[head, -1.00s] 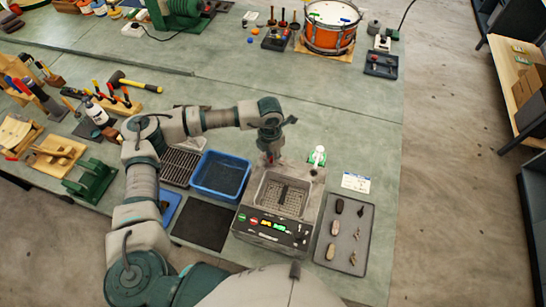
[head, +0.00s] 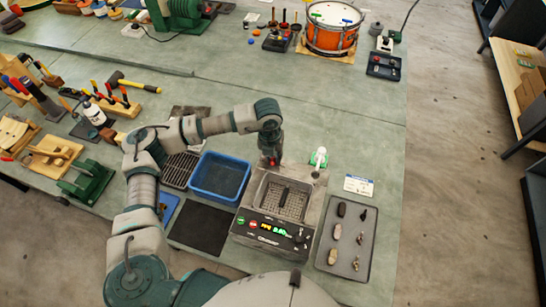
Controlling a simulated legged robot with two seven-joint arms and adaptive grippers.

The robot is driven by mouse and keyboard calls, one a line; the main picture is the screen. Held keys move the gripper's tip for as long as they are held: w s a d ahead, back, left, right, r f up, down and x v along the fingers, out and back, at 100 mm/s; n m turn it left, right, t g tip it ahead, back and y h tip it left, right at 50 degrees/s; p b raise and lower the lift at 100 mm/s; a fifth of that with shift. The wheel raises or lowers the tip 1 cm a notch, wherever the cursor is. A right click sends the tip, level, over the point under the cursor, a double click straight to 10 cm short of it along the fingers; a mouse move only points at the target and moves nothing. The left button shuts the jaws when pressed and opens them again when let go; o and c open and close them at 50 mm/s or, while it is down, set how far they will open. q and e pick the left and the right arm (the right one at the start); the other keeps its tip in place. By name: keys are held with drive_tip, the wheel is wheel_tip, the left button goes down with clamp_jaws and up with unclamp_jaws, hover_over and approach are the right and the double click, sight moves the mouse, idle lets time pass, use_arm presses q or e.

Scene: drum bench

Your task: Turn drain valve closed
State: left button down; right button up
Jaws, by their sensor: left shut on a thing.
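The cleaner (head: 240,228) is a grey box with an open metal tank and a mesh basket (head: 284,199) inside. A small red part, which looks like the drain valve handle (head: 265,161), shows at the back left corner of the tank. My left gripper (head: 270,158) points down at this corner and is shut on the red handle. The fingers and the wrist hide most of the valve, so its exact angle cannot be told. My right gripper is not in view.
A blue bin (head: 219,176) and a black mat (head: 201,228) lie left of the cleaner. A grey tray (head: 347,238) with several small parts lies to its right. A white and green bottle (head: 319,159) stands behind.

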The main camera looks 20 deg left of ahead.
use_arm(q)
drive_tip(key=shift+w, duration=0.1)
idle(0.4)
drive_tip(key=c, duration=0.9)
unclamp_jaws()
drive_tip(key=shift+c, duration=0.2)
wheel_tip(320, 180, up, 12)
drive_tip(key=shift+a, duration=0.4)
drive_tip(key=shift+f, duration=0.1)
